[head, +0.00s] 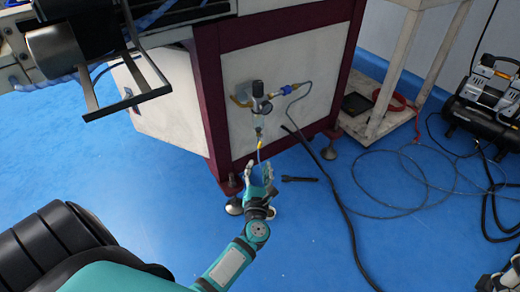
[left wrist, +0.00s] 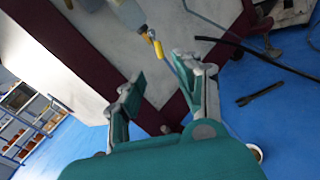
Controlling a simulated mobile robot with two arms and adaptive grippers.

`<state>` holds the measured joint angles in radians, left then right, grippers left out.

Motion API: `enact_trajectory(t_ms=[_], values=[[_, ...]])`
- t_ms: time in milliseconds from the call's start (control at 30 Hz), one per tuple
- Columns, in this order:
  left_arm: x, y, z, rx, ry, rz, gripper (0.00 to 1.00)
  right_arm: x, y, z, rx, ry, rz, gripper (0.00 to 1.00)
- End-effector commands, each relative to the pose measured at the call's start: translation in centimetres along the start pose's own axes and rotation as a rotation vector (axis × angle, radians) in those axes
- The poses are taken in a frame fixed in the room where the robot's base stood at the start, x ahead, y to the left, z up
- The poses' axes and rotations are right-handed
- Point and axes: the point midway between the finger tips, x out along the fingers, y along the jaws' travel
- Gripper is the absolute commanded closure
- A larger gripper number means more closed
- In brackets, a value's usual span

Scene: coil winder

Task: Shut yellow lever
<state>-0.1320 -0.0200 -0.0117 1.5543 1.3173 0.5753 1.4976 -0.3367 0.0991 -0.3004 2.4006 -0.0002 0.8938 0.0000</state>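The yellow lever (head: 261,145) hangs below the air regulator (head: 258,95) on the white side panel of the machine. In the left wrist view the yellow lever (left wrist: 158,48) shows just beyond my fingertips, near the right finger. My left gripper (head: 258,171) is open and empty, a little below the lever, with its fingers pointing up toward it. In the left wrist view the two fingers of my left gripper (left wrist: 160,72) stand wide apart. I cannot tell whether the right finger touches the blue hose (left wrist: 176,68) below the lever. My right gripper is not in view.
The maroon machine frame (head: 207,95) stands close behind the gripper. A black cable (head: 345,205) runs along the blue floor to the right. A white cart (head: 380,120) and a compressor (head: 490,100) stand at the right. The floor in front is mostly clear.

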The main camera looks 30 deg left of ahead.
Motion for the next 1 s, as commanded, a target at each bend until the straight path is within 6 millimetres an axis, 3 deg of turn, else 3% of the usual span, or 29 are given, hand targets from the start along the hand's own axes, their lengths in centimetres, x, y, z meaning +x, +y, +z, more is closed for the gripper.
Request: enact_trajectory(t_ms=[200, 433, 867, 1000], values=[[5.0, 0.0, -0.1, 0.0, -0.003, 0.001, 0.66, 0.1, 0.0, 0.3, -0.003, 0.026, -0.011, 0.49], [8.4, -0.1, -0.1, 0.0, -0.002, 0.0, 0.66, 0.4, 0.0, 0.6, -0.006, 0.041, -0.023, 0.49], [9.5, 0.0, 0.0, 0.001, 0.0, 0.0, 0.66, 1.2, 0.0, 0.4, -0.009, 0.068, -0.024, 0.49], [9.5, 0.0, 0.0, 0.001, 0.0, 0.0, 0.81, 1.2, 0.0, 0.4, -0.009, 0.067, -0.021, 0.49]])
